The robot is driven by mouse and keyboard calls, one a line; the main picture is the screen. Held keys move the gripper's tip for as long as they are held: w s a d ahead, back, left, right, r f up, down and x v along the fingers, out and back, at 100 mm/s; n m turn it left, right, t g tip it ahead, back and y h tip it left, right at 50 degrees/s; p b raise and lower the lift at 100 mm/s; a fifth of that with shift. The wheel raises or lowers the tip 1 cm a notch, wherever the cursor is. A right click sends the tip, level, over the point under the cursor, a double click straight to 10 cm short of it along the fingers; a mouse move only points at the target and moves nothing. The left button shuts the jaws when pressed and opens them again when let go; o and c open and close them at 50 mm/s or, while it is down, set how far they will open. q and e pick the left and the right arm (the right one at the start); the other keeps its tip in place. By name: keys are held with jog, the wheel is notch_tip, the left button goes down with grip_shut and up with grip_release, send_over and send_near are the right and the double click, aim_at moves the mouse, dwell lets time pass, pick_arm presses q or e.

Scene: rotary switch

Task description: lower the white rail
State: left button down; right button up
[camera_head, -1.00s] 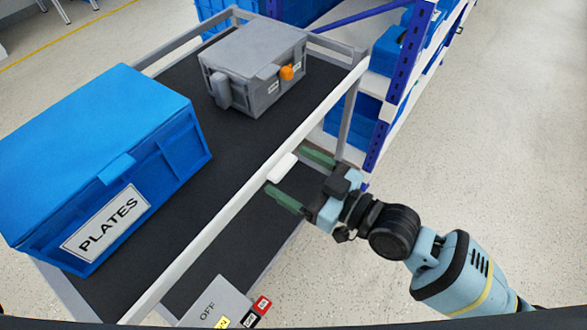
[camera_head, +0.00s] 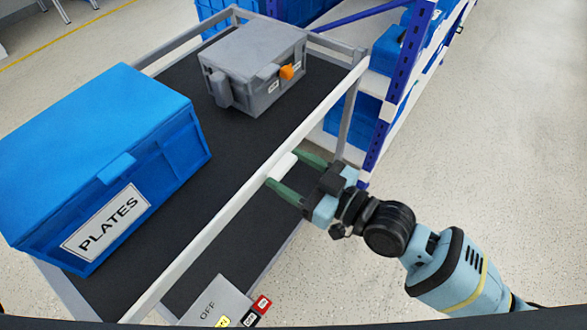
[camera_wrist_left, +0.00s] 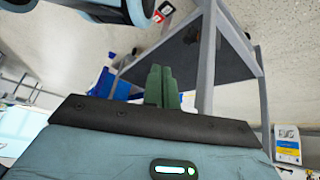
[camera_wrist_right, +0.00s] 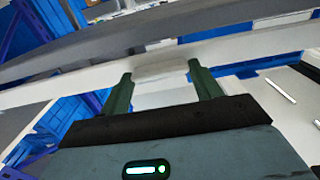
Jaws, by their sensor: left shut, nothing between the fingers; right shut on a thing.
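The white rail (camera_head: 225,206) runs along the near right edge of a dark-topped cart. A white tab (camera_head: 287,161) stands out from its outer side. My right gripper (camera_head: 285,169) is shut on this tab, with one green finger on each side. In the right wrist view the tab (camera_wrist_right: 160,92) sits between the fingers and the rail (camera_wrist_right: 55,90) crosses just beyond them. My left gripper (camera_wrist_left: 161,72) shows only in the left wrist view, with its green fingers together and empty, near a grey cart post.
A blue PLATES box (camera_head: 100,165) and a grey box (camera_head: 254,65) with an orange knob stand on the cart top (camera_head: 225,150). An OFF-labelled panel (camera_head: 215,303) is at the front. Blue shelving (camera_head: 385,110) stands behind the right arm; floor to the right is clear.

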notch_tip(320, 180, down, 6)
jog(key=b, duration=0.3)
jog(key=shift+r+b, duration=0.15)
jog(key=shift+b, duration=0.25)
jog(key=o, duration=1.4)
jog(key=shift+r, duration=0.1)
jog(key=v, duration=0.8)
